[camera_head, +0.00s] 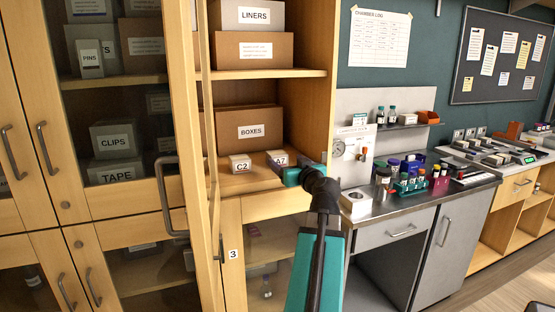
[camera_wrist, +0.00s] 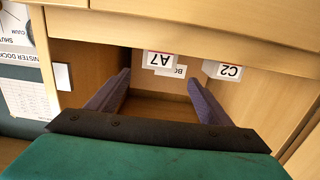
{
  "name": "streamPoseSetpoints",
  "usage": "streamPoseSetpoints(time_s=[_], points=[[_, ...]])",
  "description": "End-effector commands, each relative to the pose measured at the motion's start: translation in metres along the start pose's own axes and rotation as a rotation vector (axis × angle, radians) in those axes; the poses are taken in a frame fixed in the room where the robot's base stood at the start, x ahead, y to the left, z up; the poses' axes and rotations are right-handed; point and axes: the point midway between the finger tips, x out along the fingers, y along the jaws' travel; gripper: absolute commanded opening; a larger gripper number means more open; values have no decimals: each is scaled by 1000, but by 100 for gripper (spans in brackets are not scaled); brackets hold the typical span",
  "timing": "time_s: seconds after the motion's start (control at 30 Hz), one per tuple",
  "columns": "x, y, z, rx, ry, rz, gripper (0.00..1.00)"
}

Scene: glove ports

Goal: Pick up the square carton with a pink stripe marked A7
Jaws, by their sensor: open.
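The small white carton marked A7 (camera_head: 277,156) stands on the middle shelf of the open cabinet, partly hidden behind my gripper (camera_head: 292,174). In the upside-down wrist view, the A7 carton (camera_wrist: 160,62) shows a thin reddish line by its label, near the top of the picture. My gripper (camera_wrist: 160,78) is open and empty there, its two purple-grey fingers spread apart. The carton appears beyond the fingertips, between them sideways, with no contact visible. A similar carton marked C2 (camera_head: 240,163) stands left of it and also shows in the wrist view (camera_wrist: 223,70).
A brown box marked BOXES (camera_head: 248,131) stands behind the cartons. The open glass door (camera_head: 205,150) is left of the opening, and the cabinet's side wall (camera_head: 309,110) is right. A steel bench (camera_head: 400,200) with vials and a rack lies further right.

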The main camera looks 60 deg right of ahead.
Motion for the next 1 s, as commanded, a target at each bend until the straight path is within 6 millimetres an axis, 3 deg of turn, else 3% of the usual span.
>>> streamPoseSetpoints(time_s=[0.43,1.0], points=[[50,1,-1,0,-1,-1,73],[57,2,0,0,0,2,73]])
